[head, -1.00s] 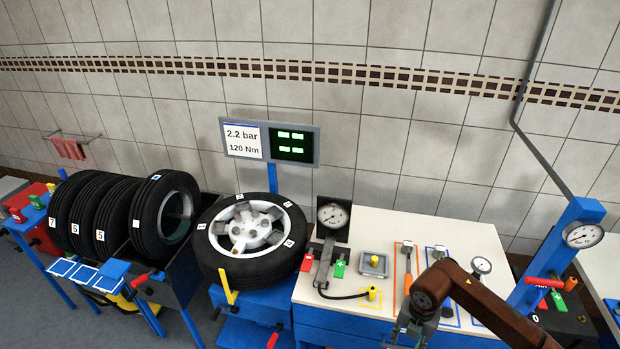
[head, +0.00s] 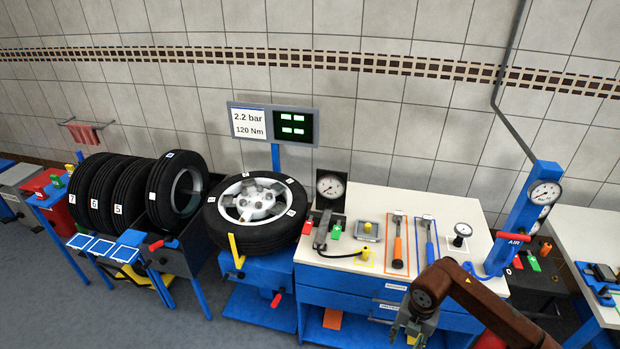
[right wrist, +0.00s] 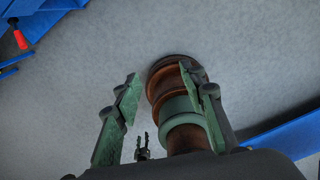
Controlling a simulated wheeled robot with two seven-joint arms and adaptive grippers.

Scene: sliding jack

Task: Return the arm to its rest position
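My right arm (head: 470,295) comes in from the lower right in the head view, in front of the white-topped workbench. My right gripper (head: 414,322) hangs at its end, low in the picture, before the bench's blue front. In the right wrist view the right gripper (right wrist: 163,88) has its two green fingers apart, with nothing between them that it grips. Brown and green rounded parts show behind the right finger. My left arm and gripper do not show in the head view.
A blue post (head: 525,215) with gauges stands at right. Grey floor (head: 150,325) is open in front.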

